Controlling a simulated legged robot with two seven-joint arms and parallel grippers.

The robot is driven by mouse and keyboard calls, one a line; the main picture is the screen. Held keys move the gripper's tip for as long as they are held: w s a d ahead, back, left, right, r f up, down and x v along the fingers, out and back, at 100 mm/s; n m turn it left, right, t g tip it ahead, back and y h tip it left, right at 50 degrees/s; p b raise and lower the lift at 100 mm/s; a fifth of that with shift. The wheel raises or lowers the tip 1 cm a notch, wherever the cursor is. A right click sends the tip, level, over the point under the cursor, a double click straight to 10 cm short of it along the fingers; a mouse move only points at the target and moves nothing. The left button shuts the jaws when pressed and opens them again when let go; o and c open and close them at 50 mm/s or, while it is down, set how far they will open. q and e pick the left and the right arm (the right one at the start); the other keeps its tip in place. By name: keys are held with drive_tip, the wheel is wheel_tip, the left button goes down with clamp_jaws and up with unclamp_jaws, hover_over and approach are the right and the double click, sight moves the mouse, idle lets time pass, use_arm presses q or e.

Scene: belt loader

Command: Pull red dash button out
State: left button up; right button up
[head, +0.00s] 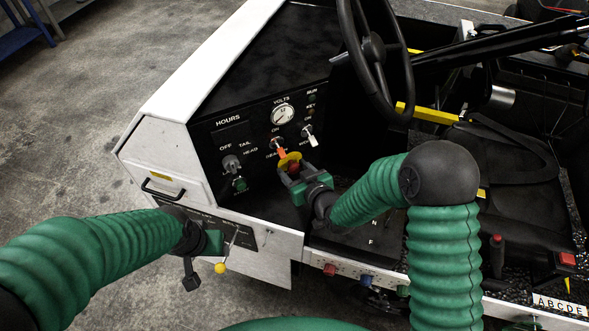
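The red dash button (293,167) sits on a yellow collar (289,158) low on the black dash panel. My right gripper (297,173) is at the button, with its grey fingers spread on either side of it. The fingers look apart, and I cannot make out contact with the button. The gripper partly hides the button's lower side. My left gripper (190,272) is at the lower left, beside the vehicle's white front side. It is away from the button, and its fingers are too dark and small to read.
The dash panel (235,135) carries a round volts gauge (282,113), an orange-tipped switch (280,151), a white-tipped switch (311,138) and a grey knob (231,163). A steering wheel (374,48) stands above right. A yellow-knobbed lever (220,268) is near my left gripper.

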drive_tip(key=shift+c, duration=1.1)
drive_tip(key=shift+w+d+f, duration=0.1)
drive_tip(key=shift+d, duration=0.25)
drive_tip(key=c, duration=0.5)
drive_tip(key=shift+d, duration=0.25)
clamp_jaws()
drive_tip(key=shift+a, duration=0.25)
drive_tip(key=shift+s+d+f, duration=0.1)
drive_tip(key=shift+s+f, duration=0.05)
drive_tip(key=shift+s, duration=0.15)
drive_tip(key=shift+s+d+b, duration=0.2)
drive_tip(key=shift+s+b, duration=0.15)
drive_tip(key=shift+s, duration=0.05)
drive_tip(key=shift+s+d, duration=0.1)
drive_tip(key=shift+s, duration=0.05)
drive_tip(key=o, duration=0.5)
unclamp_jaws()
drive_tip(key=shift+o, duration=1.3)
use_arm(q)
drive_tip(key=shift+s+d+f, duration=0.2)
drive_tip(key=shift+s+d, duration=0.25)
drive_tip(key=shift+d, duration=0.15)
use_arm(e)
drive_tip(key=shift+o, duration=0.7)
drive_tip(key=shift+s+d+r, duration=0.1)
drive_tip(key=shift+r, duration=0.15)
